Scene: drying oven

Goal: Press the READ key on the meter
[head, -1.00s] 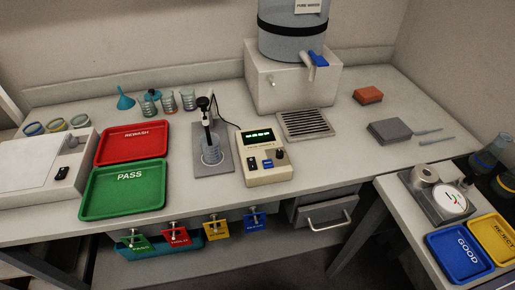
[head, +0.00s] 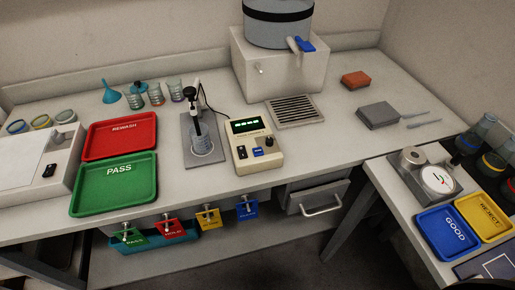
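The meter (head: 254,145) is a cream box on the bench, with a lit green display (head: 249,126) along its top. A blue key (head: 258,152) sits on its front panel between dark controls; its lettering is too small to read. Neither of my grippers shows in the head view.
A red REWASH tray (head: 121,152) and a green PASS tray (head: 83,201) lie left of the stand. A drain grille (head: 296,111) and water tank (head: 278,30) are behind right. Coloured tags (head: 207,217) hang below the front edge. A side table with trays (head: 430,243) is at right.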

